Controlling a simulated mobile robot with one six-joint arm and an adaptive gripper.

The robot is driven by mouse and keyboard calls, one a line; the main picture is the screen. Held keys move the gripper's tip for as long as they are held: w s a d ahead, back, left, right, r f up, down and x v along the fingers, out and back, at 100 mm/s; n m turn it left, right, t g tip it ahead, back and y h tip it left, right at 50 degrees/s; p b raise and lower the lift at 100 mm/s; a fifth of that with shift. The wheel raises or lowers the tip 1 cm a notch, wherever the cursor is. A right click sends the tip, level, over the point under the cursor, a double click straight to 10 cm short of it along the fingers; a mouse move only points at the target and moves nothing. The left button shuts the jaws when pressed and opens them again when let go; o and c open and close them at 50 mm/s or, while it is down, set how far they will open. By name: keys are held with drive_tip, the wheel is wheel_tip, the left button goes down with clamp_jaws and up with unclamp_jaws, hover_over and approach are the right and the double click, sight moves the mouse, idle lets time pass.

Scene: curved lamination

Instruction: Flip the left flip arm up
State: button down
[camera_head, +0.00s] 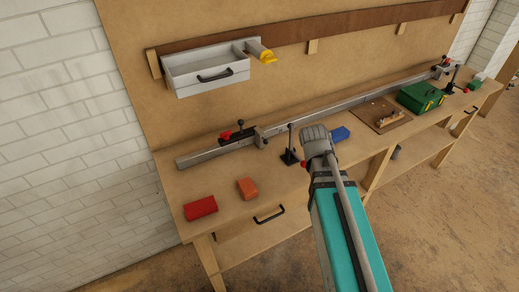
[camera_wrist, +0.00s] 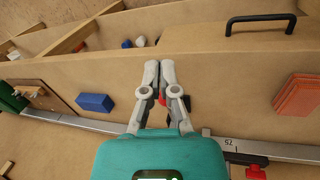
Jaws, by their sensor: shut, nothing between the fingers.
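The left flip arm appears to be the red and black piece (camera_head: 237,132) near the left end of the metal rail (camera_head: 340,103). Its red part (camera_wrist: 256,172) shows at the bottom right of the wrist view, cut off by the frame edge. I cannot clearly tell its exact pose. My gripper (camera_wrist: 159,68) is shut and empty over the bench. In the head view my gripper (camera_head: 315,138) is right of the flip arm and apart from it, its fingertips not clear. A black clamp with an upright lever (camera_head: 290,148) stands between them, partly hidden behind my fingers in the wrist view.
An orange block (camera_head: 247,188) and a red block (camera_head: 201,208) lie at the front left. A blue block (camera_head: 340,134), a wooden board (camera_head: 382,116) and a green box (camera_head: 420,97) lie to the right. A grey drawer box (camera_head: 205,75) hangs above.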

sight(261, 140)
drive_tip(key=w+a+f+n+t+h+b, duration=0.1)
drive_tip(key=w+a+n+b, duration=0.1)
drive_tip(key=w+a+n, duration=0.1)
drive_tip(key=w+a+f+n+t+h+b, duration=0.1)
drive_tip(key=w+a+n+b, duration=0.1)
drive_tip(key=a, duration=0.3)
drive_tip(key=w+a+f+n+t+h+b, duration=0.1)
drive_tip(key=w+a+n+t, duration=0.1)
drive_tip(key=w+a+n, duration=0.2)
drive_tip(key=shift+w+a+n+b, duration=0.3)
drive_tip(key=shift+w+a+b, duration=0.1)
drive_tip(key=shift+a, duration=0.15)
drive_tip(key=w+a+n+t+h+b, duration=0.1)
drive_tip(key=w+a+n+t+b, duration=0.2)
drive_tip(key=a+n, duration=0.4)
drive_tip(key=a+r+t, duration=0.1)
drive_tip(key=a, duration=0.5)
drive_tip(key=shift+b, duration=0.3)
drive_tip(key=shift+w+d+f, duration=0.1)
drive_tip(key=shift+w+f, duration=0.05)
drive_tip(key=shift+w, duration=0.05)
drive_tip(key=b+x, duration=0.4)
drive_tip(key=x, duration=0.4)
drive_tip(key=shift+w+b, duration=0.1)
drive_tip(key=shift+b, duration=0.2)
drive_tip(key=shift+b+x, duration=0.35)
drive_tip(key=shift+x, duration=0.5)
